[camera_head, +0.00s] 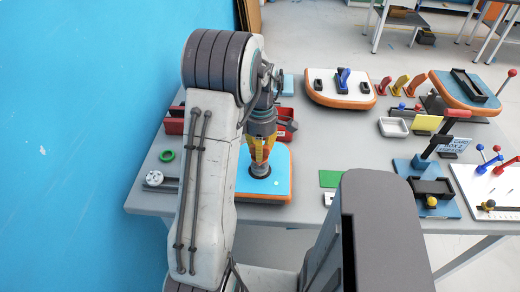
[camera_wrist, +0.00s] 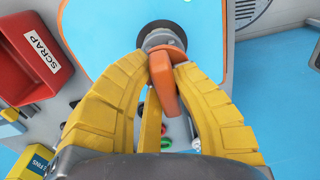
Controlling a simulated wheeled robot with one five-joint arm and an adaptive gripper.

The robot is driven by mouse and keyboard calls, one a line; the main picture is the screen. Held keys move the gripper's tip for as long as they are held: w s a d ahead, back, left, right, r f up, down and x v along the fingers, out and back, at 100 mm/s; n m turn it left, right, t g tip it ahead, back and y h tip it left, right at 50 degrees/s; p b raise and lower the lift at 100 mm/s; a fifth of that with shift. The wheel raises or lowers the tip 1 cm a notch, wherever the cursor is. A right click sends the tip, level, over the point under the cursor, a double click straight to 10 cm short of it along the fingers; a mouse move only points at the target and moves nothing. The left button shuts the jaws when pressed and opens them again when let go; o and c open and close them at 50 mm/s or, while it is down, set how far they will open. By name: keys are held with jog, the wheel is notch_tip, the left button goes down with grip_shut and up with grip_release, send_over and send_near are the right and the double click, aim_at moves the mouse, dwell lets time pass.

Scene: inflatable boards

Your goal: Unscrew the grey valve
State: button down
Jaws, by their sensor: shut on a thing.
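The grey valve (camera_head: 259,170) stands on the blue face of an orange-rimmed inflatable board (camera_head: 282,186) near the table's left side. My gripper (camera_head: 259,160) is above it, pointing down, with its yellow fingers closed at the valve's top. In the wrist view, the fingertips (camera_wrist: 161,52) meet at the round grey valve (camera_wrist: 158,30), which is partly covered by them.
A red scrap bin (camera_wrist: 30,55) lies beside the board. A green ring (camera_head: 167,156) and a white round part (camera_head: 154,178) are at the table's left. A second inflatable board (camera_head: 325,90) stands behind. Trays and levers fill the right side.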

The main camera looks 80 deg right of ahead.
jog(key=shift+f+b, duration=0.7)
jog(key=shift+f, duration=0.25)
jog(key=c, duration=1.1)
grip_release()
jog(key=shift+r, duration=0.1)
jog(key=r, duration=1.2)
jog(key=shift+d, duration=0.2)
jog(key=shift+o, duration=0.4)
